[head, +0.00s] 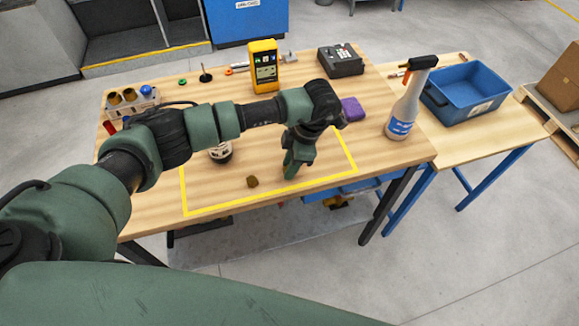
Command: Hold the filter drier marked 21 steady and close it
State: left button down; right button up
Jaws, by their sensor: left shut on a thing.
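My left gripper (291,172) points down over the right part of the yellow-outlined area on the wooden table. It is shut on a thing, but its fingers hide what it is. A round whitish object with a dark lower part (220,154) stands to its left, partly covered by my left arm. It may be the filter drier, but no 21 can be read. A small brass-brown piece (252,182) lies on the table between that object and the gripper, apart from both. My right gripper is not in view.
A yellow meter (264,66), a dark box (340,60) and a purple cloth (352,108) lie behind the gripper. A rack (130,104) sits at left. The outlined area's front is mostly clear.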

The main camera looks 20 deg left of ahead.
pick_arm(q)
notch_tip(320, 180, up, 20)
jog(key=b, duration=0.3)
jog(key=shift+f, duration=0.25)
